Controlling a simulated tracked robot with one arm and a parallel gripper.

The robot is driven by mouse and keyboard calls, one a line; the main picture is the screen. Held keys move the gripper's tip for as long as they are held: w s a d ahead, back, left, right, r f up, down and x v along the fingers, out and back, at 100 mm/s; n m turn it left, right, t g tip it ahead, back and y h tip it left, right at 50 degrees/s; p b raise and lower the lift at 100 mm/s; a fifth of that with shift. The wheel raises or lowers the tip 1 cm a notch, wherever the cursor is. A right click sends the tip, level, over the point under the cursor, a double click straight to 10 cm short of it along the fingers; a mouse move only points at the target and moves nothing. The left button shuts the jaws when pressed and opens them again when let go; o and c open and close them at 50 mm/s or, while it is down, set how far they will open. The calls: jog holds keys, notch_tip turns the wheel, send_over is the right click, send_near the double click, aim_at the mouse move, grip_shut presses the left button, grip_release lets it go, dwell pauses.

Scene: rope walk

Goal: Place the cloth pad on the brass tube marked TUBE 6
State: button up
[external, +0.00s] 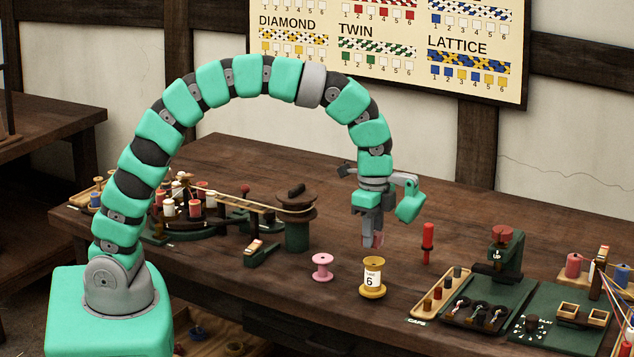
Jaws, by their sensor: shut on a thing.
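The brass tube (373,291) stands upright near the front middle of the bench, with a white label reading TUBE 6. My gripper (373,238) points down above the tube, a little behind it in the picture. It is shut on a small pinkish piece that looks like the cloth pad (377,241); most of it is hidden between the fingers. The piece appears clear of the tube, with a gap in the picture between it and the tube's top rim.
A pink spool (322,267) stands left of the tube, and a red upright tool (428,244) stands to its right. A wooden caps tray (421,312) and a dark green press (498,257) are further right. A rope winding rig (297,230) stands at left.

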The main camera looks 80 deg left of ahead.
aim_at(375, 247)
jog(key=shift+w+f, duration=0.1)
jog(key=shift+w, duration=0.15)
notch_tip(375, 247, down, 4)
jog(key=shift+r+b, duration=0.2)
jog(key=shift+b, duration=0.1)
jog(key=o, duration=0.9)
jog(key=shift+o, duration=0.2)
notch_tip(375, 247, up, 12)
jog(key=shift+r+p, duration=0.1)
jog(key=shift+p, duration=0.6)
